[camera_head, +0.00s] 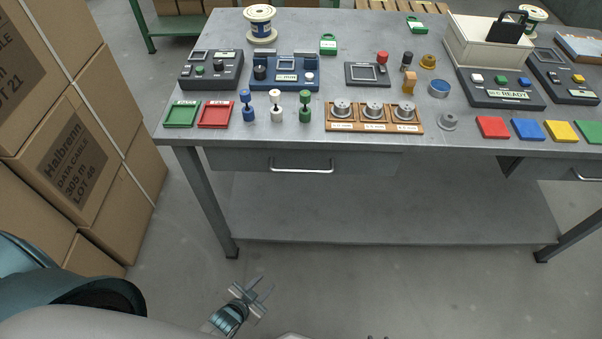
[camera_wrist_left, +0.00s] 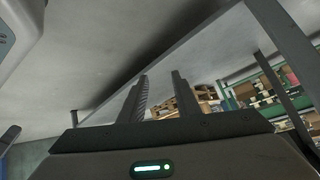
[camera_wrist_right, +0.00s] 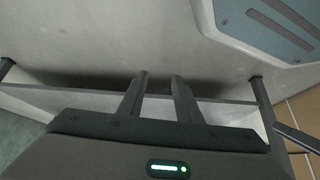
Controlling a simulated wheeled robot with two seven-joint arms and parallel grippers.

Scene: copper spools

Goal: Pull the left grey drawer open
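The left grey drawer (camera_head: 300,162) sits under the front edge of the table and looks shut, its front level with the table edge. Its silver bar handle (camera_head: 302,170) runs across the drawer front. My left gripper (camera_head: 258,289) is low in front of the table, below and to the left of the handle and well apart from it. Its fingers are spread and empty, as the left wrist view (camera_wrist_left: 160,95) also shows. My right gripper shows only in the right wrist view (camera_wrist_right: 160,90), with its fingers apart and nothing between them.
The grey table (camera_head: 460,200) has a lower shelf and legs. A second drawer with a handle (camera_head: 585,175) is at the right. Cardboard boxes (camera_head: 75,130) are stacked at the left. Control boxes, spools and trays crowd the tabletop. The floor before the table is clear.

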